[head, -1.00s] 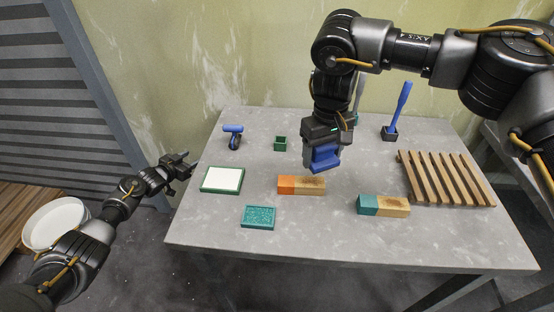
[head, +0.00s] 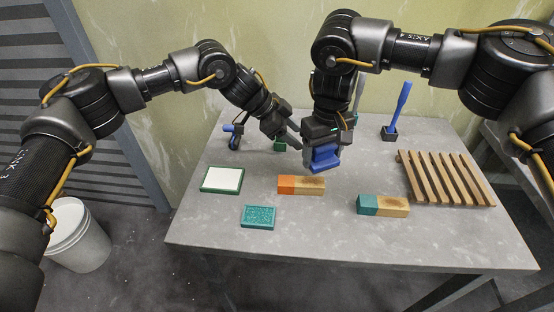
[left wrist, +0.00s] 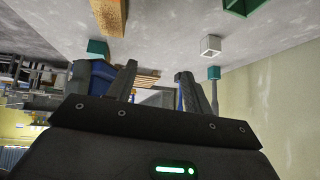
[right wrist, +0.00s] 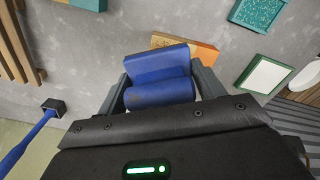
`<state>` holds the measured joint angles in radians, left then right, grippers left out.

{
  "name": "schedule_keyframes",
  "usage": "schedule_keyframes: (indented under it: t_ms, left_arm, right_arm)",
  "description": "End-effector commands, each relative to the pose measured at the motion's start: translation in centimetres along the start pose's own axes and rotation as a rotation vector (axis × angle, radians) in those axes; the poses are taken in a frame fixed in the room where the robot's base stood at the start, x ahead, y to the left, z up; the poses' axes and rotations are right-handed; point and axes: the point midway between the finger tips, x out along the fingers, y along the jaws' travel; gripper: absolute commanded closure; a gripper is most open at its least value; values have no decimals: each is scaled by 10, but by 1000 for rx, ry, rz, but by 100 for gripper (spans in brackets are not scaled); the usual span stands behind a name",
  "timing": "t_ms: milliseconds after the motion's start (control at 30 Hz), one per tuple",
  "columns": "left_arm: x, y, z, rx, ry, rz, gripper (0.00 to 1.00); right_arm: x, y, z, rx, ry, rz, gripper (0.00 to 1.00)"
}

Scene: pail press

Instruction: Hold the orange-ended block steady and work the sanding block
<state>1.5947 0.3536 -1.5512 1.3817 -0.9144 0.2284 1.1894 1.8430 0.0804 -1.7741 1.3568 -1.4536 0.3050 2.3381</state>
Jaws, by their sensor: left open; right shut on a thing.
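The orange-ended block (head: 313,185) lies on the grey table, its orange end to the left and a dark patch on its tan top. My left gripper (head: 294,136) is open and empty, high behind the orange-ended block and just left of the right gripper. The sanding block (left wrist: 98,76) shows beside its left finger in the left wrist view.
A teal-ended block (head: 390,206) lies to the right, before a slatted wooden rack (head: 440,178). A green-framed white pad (head: 222,180) and a teal tray (head: 259,217) lie left. A blue-handled tool stands in a dark holder (head: 389,133). The two grippers are close together.

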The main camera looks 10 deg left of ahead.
Motion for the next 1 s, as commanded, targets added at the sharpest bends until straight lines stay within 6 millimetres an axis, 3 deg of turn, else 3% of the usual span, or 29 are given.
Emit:
schedule_keyframes:
  t_ms: [33,100,300,667,1000]
  left_arm:
    - [4,20,-1,28,-95,41,49]
    - [5,39,9,34,-219,74,49]
    - [-6,68,36,28,-477,104,49]
    - [-8,76,47,18,-560,109,49]
    - [24,80,67,19,-558,111,49]
  right_arm:
    - [0,0,0,0,0,0,51]
    - [0,0,0,0,0,0,51]
    - [0,0,0,0,0,0,51]
    - [0,0,0,0,0,0,51]
    - [0,0,0,0,0,0,51]
